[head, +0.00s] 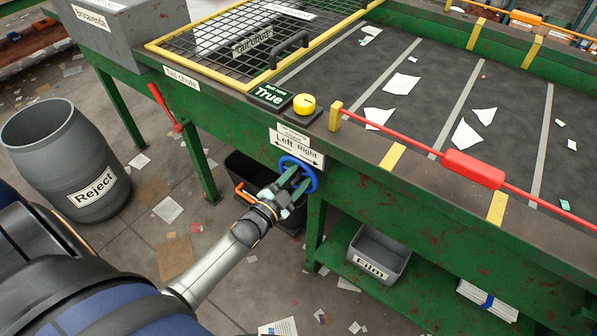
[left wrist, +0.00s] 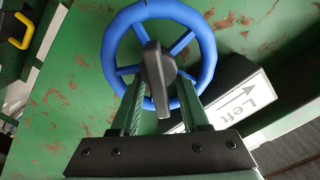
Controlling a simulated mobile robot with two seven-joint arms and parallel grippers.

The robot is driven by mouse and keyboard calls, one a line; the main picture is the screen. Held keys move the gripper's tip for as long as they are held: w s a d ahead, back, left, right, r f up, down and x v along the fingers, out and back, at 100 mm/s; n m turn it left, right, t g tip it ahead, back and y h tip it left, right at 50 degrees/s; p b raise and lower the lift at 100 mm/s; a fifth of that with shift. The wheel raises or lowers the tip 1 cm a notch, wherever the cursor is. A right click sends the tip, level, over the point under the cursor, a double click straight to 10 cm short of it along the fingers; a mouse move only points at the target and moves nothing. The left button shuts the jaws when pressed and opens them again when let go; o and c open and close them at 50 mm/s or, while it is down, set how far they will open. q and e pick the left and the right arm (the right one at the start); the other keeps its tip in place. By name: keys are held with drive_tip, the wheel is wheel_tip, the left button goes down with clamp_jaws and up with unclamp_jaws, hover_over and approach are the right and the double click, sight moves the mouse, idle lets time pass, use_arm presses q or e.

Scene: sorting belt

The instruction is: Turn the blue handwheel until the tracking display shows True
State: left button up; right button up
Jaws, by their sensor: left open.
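The blue handwheel (head: 311,176) is mounted on the green side of the belt frame, below a "Left Right" sign (head: 297,147) with a two-way arrow. My left gripper (head: 297,180) is open right at the wheel. In the left wrist view the blue handwheel (left wrist: 205,40) shows nearly whole, and the open fingers (left wrist: 158,95) reach to its lower rim, one on each side of the dark knob (left wrist: 160,75). Whether they touch the wheel I cannot tell. The tracking display (head: 270,96) on top of the frame reads "True". My right gripper is not in view.
A yellow button (head: 304,103) sits beside the display. A red bar (head: 470,168) runs along the belt edge, and a red lever (head: 163,104) is at the left. A grey reject bin (head: 60,150) stands on the littered floor; a film bin (head: 378,255) is on the lower shelf.

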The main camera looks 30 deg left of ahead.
use_arm(q)
drive_tip(key=s+a, duration=0.1)
drive_tip(key=s, duration=1.1)
drive_tip(key=shift+s, duration=0.25)
drive_tip(key=shift+p, duration=0.3)
drive_tip(key=s+d+f+n+g+p, duration=0.2)
drive_tip(key=s+d+n+g, duration=0.1)
drive_tip(key=s+d+g, duration=0.1)
drive_tip(key=s+d+f+n+g+h+p, duration=0.1)
drive_tip(key=s+d+f+n+g+p, duration=0.1)
drive_tip(key=s+d+g, duration=0.3)
drive_tip(key=d+n+p, duration=0.1)
drive_tip(key=d, duration=0.2)
drive_tip(key=shift+s+d+f+n+p, duration=0.15)
drive_tip(key=shift+s+n+p, duration=0.2)
drive_tip(key=shift+s+n, duration=0.05)
